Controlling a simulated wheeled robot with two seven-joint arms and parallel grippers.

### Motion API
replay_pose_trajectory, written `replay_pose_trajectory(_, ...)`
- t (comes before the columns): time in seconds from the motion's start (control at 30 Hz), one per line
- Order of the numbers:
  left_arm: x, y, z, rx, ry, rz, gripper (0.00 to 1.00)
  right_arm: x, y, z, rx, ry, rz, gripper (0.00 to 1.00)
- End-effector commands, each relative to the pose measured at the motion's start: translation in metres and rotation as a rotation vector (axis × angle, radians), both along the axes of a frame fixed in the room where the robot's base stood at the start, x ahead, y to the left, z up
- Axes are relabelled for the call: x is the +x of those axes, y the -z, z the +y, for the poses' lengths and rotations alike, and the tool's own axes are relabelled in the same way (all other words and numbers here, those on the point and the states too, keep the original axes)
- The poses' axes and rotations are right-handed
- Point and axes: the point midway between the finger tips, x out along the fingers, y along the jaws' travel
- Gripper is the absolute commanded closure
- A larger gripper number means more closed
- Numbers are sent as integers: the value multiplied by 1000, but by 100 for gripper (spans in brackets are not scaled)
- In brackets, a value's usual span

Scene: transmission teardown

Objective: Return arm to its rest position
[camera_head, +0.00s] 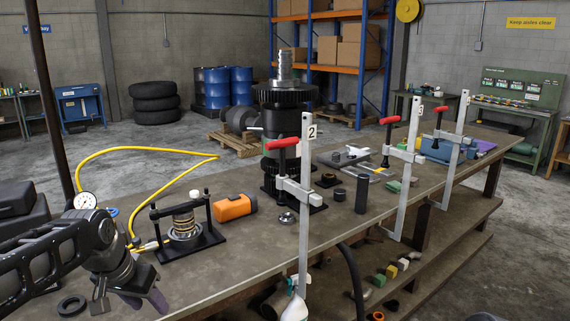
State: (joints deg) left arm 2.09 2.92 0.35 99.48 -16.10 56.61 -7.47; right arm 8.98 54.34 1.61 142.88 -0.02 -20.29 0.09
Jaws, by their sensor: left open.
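My left arm (45,258) comes in from the left, over the near left part of the workbench (225,272). My left gripper (130,298) points downward at its end, with its dark fingers apart and nothing visible between them. A black ring (71,305) lies on the bench just left of the gripper. A black press frame with a coil spring (184,222) stands to the right of and behind the gripper, apart from it.
A pressure gauge (85,201) with a yellow hose (150,149) is close behind my arm. A dark case (22,212) sits at the left. Bare bench lies right of the gripper.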

Motion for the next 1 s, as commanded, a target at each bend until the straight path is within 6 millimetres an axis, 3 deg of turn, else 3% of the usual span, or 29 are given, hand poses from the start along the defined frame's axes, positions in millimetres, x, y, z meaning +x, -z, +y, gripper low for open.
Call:
replay_pose_trajectory(0.27, 9, 72, -33, -53, 17, 40, 54, -1, 0, 0, 0, 1, 1, 54)
replay_pose_trajectory(0.47, 1, 157, -73, -118, 20, 90, 54, -1, 0, 0, 0, 1, 1, 54)
replay_pose_trajectory(0.53, -11, 199, -92, -153, 12, 119, 54, -1, 0, 0, 0, 1, 1, 54)
replay_pose_trajectory(0.67, -57, 287, -135, -228, -22, 191, 54, -1, 0, 0, 0, 1, 1, 54)
replay_pose_trajectory(0.8, -130, 363, -174, -294, -89, 272, 54, -1, 0, 0, 0, 1, 1, 54)
replay_pose_trajectory(0.9, -184, 397, -193, -321, -146, 319, 54, -1, 0, 0, 0, 1, 1, 54)
replay_pose_trajectory(1.0, -226, 416, -204, -333, -187, 352, 54, -1, 0, 0, 0, 1, 1, 54)
